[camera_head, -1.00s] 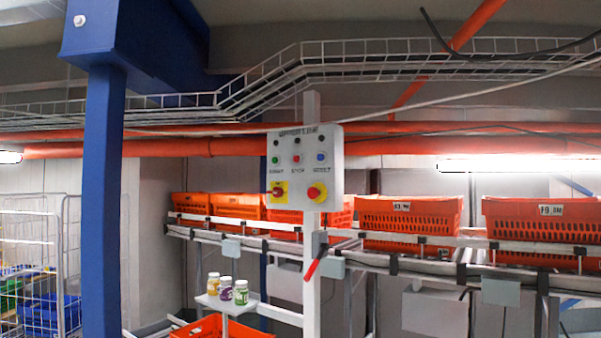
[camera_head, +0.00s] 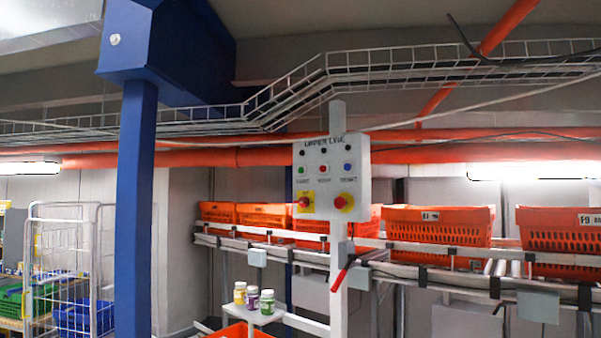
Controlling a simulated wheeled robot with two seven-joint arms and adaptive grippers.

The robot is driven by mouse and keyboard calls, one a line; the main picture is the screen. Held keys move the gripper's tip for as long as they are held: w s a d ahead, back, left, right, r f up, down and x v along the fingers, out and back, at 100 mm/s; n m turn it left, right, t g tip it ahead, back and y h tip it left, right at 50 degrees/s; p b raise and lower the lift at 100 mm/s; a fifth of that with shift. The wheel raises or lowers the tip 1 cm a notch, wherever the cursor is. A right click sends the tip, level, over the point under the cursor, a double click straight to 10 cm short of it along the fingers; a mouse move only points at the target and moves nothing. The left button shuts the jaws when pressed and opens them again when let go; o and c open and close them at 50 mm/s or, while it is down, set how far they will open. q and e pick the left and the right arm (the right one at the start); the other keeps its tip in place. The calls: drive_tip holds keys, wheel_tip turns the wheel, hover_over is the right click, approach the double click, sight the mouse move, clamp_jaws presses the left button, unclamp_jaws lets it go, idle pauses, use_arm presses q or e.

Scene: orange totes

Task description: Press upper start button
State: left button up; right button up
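The control panel (camera_head: 331,185) is a white box on a white post, labelled as the upper line, in the middle of the head view. A green button (camera_head: 301,169), a red button (camera_head: 323,168) and a blue button (camera_head: 347,167) sit in a row with small labels below. The green one is at the left; its label looks like START. Small dark knobs or lamps sit above them. Neither gripper shows in the view.
Orange totes (camera_head: 437,228) stand on a conveyor (camera_head: 440,260) behind the panel. A small white stand (camera_head: 257,316) with three bottles (camera_head: 252,299) is below left. A blue column (camera_head: 135,220) rises at left. A wire cage cart (camera_head: 62,250) stands at far left.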

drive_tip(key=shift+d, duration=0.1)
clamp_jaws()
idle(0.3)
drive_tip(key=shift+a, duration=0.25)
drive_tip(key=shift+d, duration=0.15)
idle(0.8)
